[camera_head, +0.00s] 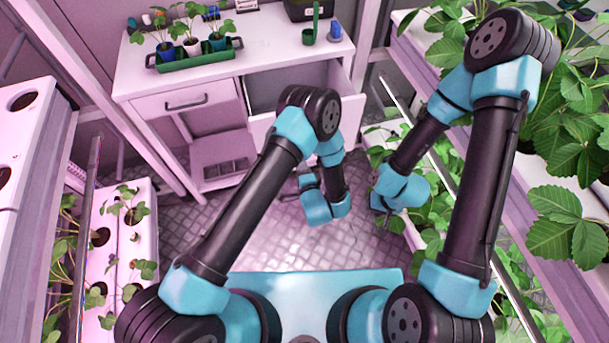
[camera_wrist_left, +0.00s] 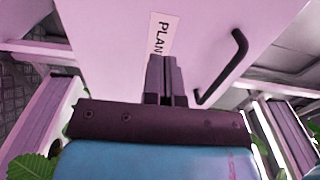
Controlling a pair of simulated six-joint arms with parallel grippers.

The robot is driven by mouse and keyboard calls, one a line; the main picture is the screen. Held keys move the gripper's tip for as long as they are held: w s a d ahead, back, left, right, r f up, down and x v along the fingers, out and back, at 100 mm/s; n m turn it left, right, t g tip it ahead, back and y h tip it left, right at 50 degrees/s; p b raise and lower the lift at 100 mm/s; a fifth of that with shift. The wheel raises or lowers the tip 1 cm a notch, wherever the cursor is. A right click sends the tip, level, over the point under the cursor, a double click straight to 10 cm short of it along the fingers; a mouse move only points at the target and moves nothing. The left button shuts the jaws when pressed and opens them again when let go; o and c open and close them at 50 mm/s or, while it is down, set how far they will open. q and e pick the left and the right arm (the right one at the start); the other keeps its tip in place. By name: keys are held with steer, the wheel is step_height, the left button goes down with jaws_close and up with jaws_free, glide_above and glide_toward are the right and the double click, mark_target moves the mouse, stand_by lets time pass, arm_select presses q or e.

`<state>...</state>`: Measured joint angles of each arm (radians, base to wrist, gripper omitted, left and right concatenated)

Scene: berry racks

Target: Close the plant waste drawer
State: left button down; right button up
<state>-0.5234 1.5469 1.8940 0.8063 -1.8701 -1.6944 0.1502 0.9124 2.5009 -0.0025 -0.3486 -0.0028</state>
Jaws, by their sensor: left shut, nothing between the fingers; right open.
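The plant waste drawer (camera_head: 262,128) is pulled open on the right side of the white cabinet in the head view, its front partly hidden by my left arm. In the left wrist view, the white drawer front (camera_wrist_left: 205,28) fills the upper middle, with a label reading "PLAN", the rest hidden, and a dark handle (camera_wrist_left: 226,68) to the right. My left gripper (camera_wrist_left: 163,65) is shut and empty, its tips over the label at the drawer front; contact cannot be told. My right gripper (camera_head: 385,218) is open, low at the right beside the plants, away from the drawer.
The cabinet top (camera_head: 262,50) carries a green tray (camera_head: 195,56) of potted seedlings, a green scoop and a blue cup (camera_head: 335,32). A shut drawer (camera_head: 183,104) is at the left. Plant racks flank both sides; bare metal floor (camera_head: 265,240) lies between.

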arm_select(q)
steer(key=x, duration=0.6)
steer(key=shift+w, duration=0.3)
steer(key=shift+a, duration=0.1)
